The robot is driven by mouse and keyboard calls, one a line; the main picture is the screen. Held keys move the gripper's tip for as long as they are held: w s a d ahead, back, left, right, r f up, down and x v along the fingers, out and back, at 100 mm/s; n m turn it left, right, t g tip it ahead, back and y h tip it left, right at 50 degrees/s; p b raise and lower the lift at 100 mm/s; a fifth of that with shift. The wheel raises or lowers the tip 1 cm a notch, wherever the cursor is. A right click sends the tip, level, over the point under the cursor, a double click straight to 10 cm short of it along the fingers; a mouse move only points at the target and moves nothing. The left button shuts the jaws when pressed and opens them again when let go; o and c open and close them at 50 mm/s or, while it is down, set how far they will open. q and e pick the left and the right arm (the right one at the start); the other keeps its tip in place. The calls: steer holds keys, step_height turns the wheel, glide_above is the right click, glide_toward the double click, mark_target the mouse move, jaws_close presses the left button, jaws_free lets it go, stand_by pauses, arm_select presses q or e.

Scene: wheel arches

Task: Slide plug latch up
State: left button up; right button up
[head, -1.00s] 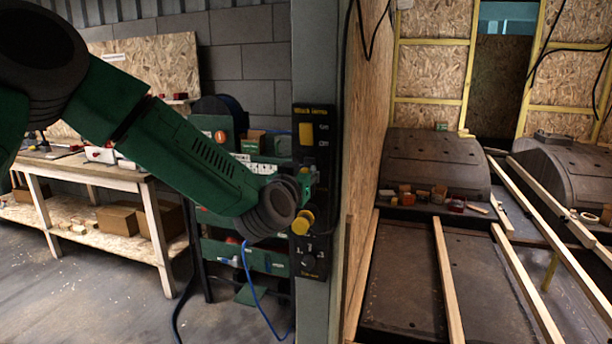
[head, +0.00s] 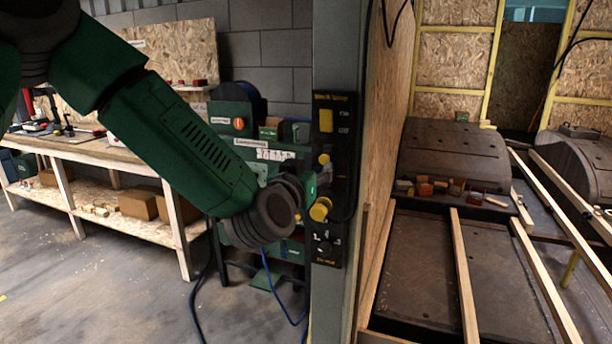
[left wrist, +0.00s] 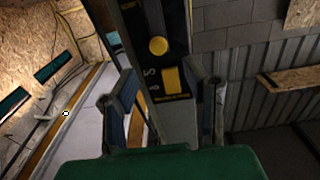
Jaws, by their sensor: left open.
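A black control panel (head: 336,230) is fixed upright on a grey post. It carries a yellow rectangular piece (head: 326,121) at the top, a small yellow knob (head: 323,159), a larger yellow round knob (head: 320,209) and a dark dial (head: 325,248) below. I cannot tell which part is the plug latch. My left gripper (head: 312,188) is in front of the panel's middle, its fingers mostly hidden by the wrist. In the left wrist view, the fingers (left wrist: 163,85) are apart and empty, with a yellow rectangle (left wrist: 171,80) and yellow knob (left wrist: 158,46) beyond them. My right gripper is out of view.
A workbench (head: 110,155) is at the left. A blue cable (head: 272,285) hangs below my wrist. Wooden battens (head: 465,280) and wheel arches (head: 455,155) lie at the right.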

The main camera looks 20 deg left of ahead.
arm_select(q)
steer(key=shift+s, duration=2.25)
steer(key=shift+f, duration=0.15)
steer(key=s+f+g+b, duration=0.1)
steer(key=s+f+g, duration=0.25)
steer(key=f, duration=0.75)
steer(key=s+f+m+g+h+b, duration=0.1)
steer(key=s+f+g, duration=0.3)
steer(key=f, duration=0.6)
steer(key=s+f+g+b, duration=0.1)
steer(key=s+f+g, duration=0.1)
steer(key=s+f, duration=0.65)
steer(key=s+a+f+g+b, duration=0.1)
steer(key=s+a+f+g, duration=0.2)
steer(key=s+f, duration=0.6)
steer(key=s+a+f+g+y+b, duration=0.1)
steer(key=s+a+f+g, duration=0.2)
steer(key=s+f, duration=0.6)
steer(key=s+g, duration=0.2)
steer(key=s, duration=0.1)
steer(key=shift+s+a+f, duration=0.25)
steer(key=shift+s+f, duration=0.05)
steer(key=shift+f, duration=0.1)
steer(key=shift+w, duration=0.2)
